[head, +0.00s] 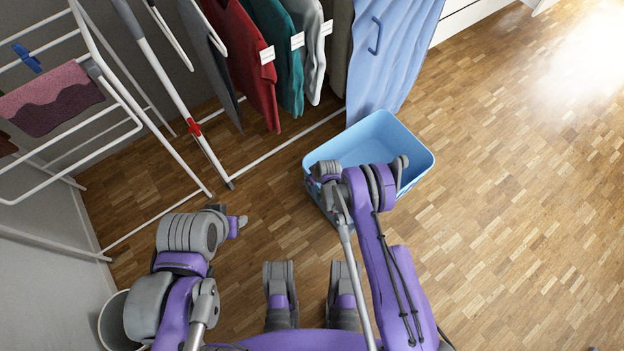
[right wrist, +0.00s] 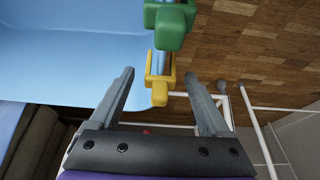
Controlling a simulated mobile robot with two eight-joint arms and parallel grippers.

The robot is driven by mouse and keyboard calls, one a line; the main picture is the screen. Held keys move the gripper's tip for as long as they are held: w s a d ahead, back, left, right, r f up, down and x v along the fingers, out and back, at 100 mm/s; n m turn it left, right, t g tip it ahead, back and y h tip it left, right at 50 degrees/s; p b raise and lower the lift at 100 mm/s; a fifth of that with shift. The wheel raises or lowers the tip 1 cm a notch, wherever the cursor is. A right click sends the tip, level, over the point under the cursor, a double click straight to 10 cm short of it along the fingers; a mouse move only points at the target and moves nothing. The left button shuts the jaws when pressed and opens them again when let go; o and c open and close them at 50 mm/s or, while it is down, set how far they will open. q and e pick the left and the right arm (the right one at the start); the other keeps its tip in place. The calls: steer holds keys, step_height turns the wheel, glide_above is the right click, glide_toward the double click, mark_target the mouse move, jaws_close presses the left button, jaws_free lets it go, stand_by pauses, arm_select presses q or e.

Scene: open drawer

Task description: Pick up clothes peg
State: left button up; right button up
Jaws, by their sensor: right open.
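A yellow clothes peg (right wrist: 158,88) and a green clothes peg (right wrist: 172,25) sit on the edge of a light blue surface in the right wrist view, which looks like the blue basket. My right gripper (right wrist: 163,78) is open, with its fingers on either side of the yellow peg in the picture; I cannot tell the depth between them. In the head view my right arm reaches over the near left edge of the blue basket (head: 415,148), and the pegs there are hidden. A blue peg (head: 27,57) is on the drying rack. My left gripper (head: 236,222) is low at left; its jaws are unclear.
The white drying rack (head: 150,125) with a pink and dark cloth (head: 50,98) stands at left. Several garments (head: 245,60) and a blue sheet (head: 385,55) hang behind the basket. A round bin (head: 110,320) is at bottom left. The wooden floor at right is clear.

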steer(key=shift+a+f, duration=0.1)
steer(key=shift+f, duration=0.15)
jaws_close()
steer(key=shift+r, duration=0.1)
